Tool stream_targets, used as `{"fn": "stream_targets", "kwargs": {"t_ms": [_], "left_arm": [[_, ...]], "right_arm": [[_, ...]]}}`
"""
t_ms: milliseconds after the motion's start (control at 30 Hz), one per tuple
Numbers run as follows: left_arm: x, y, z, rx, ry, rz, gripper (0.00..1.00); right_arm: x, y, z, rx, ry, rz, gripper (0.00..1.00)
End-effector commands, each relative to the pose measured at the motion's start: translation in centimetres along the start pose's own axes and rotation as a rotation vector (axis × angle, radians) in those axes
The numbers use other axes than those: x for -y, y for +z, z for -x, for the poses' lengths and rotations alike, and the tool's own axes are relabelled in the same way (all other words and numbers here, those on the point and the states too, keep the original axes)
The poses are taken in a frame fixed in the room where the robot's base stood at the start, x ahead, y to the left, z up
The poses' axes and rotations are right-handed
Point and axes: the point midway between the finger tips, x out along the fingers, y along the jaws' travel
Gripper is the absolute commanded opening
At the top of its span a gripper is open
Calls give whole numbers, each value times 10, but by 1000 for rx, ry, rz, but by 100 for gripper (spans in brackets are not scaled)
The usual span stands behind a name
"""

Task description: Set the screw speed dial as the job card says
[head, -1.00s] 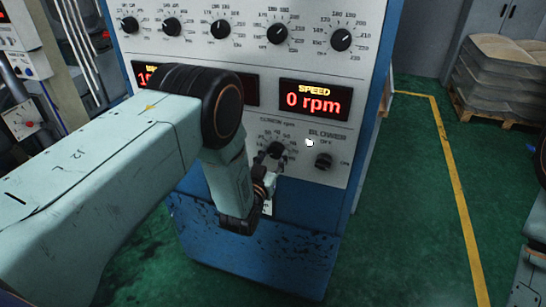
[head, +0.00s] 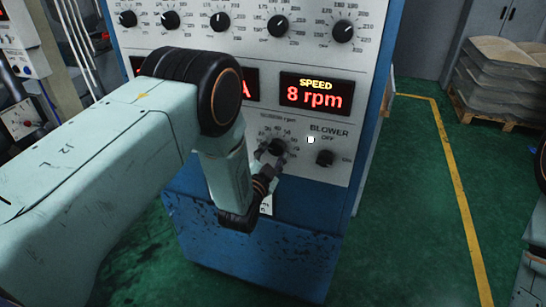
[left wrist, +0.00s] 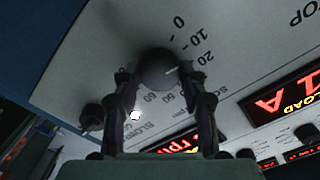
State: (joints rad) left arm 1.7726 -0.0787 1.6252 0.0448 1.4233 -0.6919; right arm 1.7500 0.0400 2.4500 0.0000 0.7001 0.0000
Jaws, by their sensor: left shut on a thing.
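The screw speed dial (head: 278,147) is a dark round knob low on the grey panel, partly hidden by my left gripper (head: 267,168). The left wrist view shows the dial (left wrist: 157,68) between the two fingers of my left gripper (left wrist: 158,82), which is shut on it. The dial's pale pointer mark faces the low-number side, roughly around 10 to 20. The speed display (head: 316,93) reads 8 rpm. My right gripper is not in view.
The blower knob (head: 325,158) sits close to the right of the dial, with a small white lamp (head: 310,140) above it. A row of several knobs lines the upper panel. A pallet with stacked sacks (head: 500,75) stands at the back right. The green floor right of the cabinet is open.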

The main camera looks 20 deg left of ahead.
Motion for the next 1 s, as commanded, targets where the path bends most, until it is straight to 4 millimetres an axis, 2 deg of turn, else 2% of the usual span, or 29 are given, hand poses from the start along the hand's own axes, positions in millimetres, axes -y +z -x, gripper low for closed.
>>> {"fn": "stream_targets", "kwargs": {"t_ms": [600, 1000], "left_arm": [[-1, -1, 0, -5, 0, -570, 11], [-1, -1, 0, -6, 1, -807, 11]], "right_arm": [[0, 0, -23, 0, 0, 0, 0], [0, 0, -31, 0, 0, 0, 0]]}}
